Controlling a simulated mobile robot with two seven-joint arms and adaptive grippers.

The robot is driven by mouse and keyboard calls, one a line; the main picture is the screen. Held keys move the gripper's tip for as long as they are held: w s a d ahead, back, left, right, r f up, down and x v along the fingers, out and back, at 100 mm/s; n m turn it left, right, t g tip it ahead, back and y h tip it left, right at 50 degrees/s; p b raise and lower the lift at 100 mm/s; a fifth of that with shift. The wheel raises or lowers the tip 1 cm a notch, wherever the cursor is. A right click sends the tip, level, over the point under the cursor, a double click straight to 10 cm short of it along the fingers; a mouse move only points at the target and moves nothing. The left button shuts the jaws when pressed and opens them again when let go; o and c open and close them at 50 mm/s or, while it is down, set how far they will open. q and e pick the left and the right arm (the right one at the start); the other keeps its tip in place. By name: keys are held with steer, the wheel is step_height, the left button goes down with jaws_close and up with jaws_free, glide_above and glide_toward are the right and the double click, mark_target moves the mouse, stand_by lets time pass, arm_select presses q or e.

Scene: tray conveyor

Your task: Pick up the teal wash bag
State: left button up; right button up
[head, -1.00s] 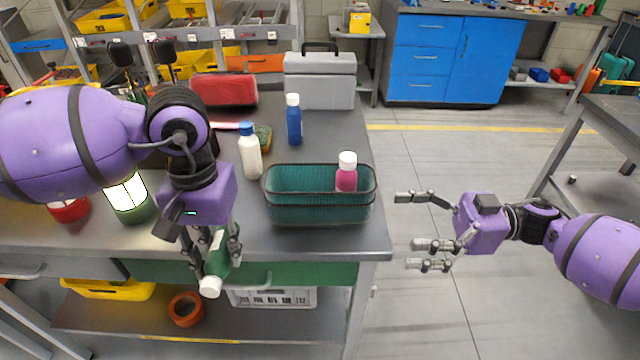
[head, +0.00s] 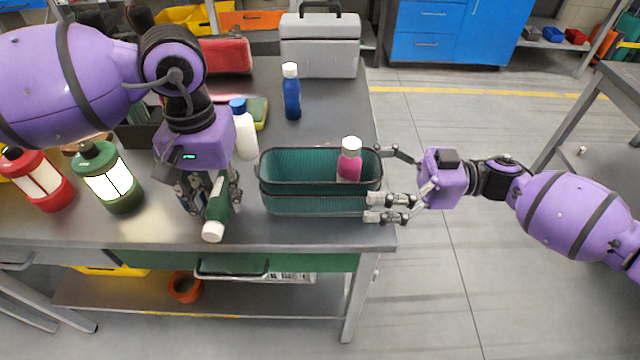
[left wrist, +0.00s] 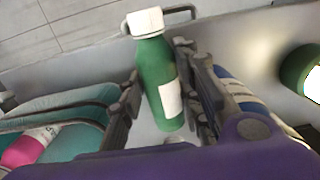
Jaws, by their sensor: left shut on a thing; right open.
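The teal wash bag (head: 305,206) stands open and upright on the bench near its right front corner, with dark rims and a pink bottle (head: 349,166) with a white cap inside. It also shows at the left of the left wrist view (left wrist: 95,96). My right gripper (head: 378,182) is open at the bag's right end, one finger by the back corner and the others by the front; I cannot tell if they touch. My left gripper (head: 209,200) is shut on a green bottle (head: 217,205) with a white cap, tilted, left of the bag.
A white bottle (head: 246,136) and a blue bottle (head: 292,98) stand behind the bag. A grey toolbox (head: 320,58) and red case (head: 226,57) are farther back. Red (head: 42,182) and green (head: 112,185) lanterns stand at left. Floor right of the bench is clear.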

mark_target(338, 175)
steer(key=shift+w+a+p, duration=0.15)
steer(key=shift+a+p, duration=0.1)
steer(key=shift+a, duration=1.15)
steer(key=shift+w+a+p, duration=0.15)
steer(key=shift+a+p, duration=0.05)
steer(key=shift+a, duration=1.15)
steer(key=shift+d, duration=0.1)
steer(key=c, duration=1.2)
